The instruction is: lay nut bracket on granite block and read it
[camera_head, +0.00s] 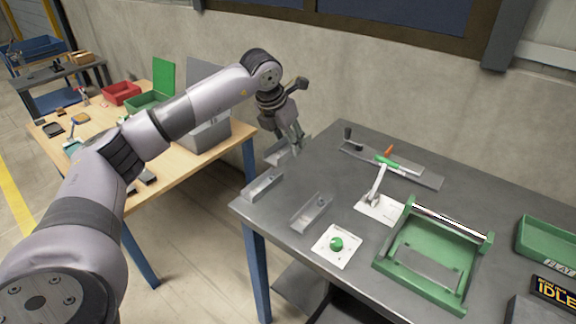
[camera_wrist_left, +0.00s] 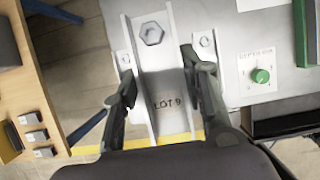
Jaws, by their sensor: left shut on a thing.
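My left gripper (camera_head: 297,140) is at the far left edge of the grey table, shut on a metal channel bracket (camera_head: 278,152). In the left wrist view, the fingers of my left gripper (camera_wrist_left: 160,98) grip the sides of this nut bracket (camera_wrist_left: 160,62). A hex nut shows at its far end, and "LOT 9" is marked on its floor near the fingers. Two similar brackets, one at the left edge (camera_head: 262,187) and one further right (camera_head: 311,210), lie on the table. My right gripper is not in view.
A wooden table (camera_head: 190,172) stands left, across a gap.

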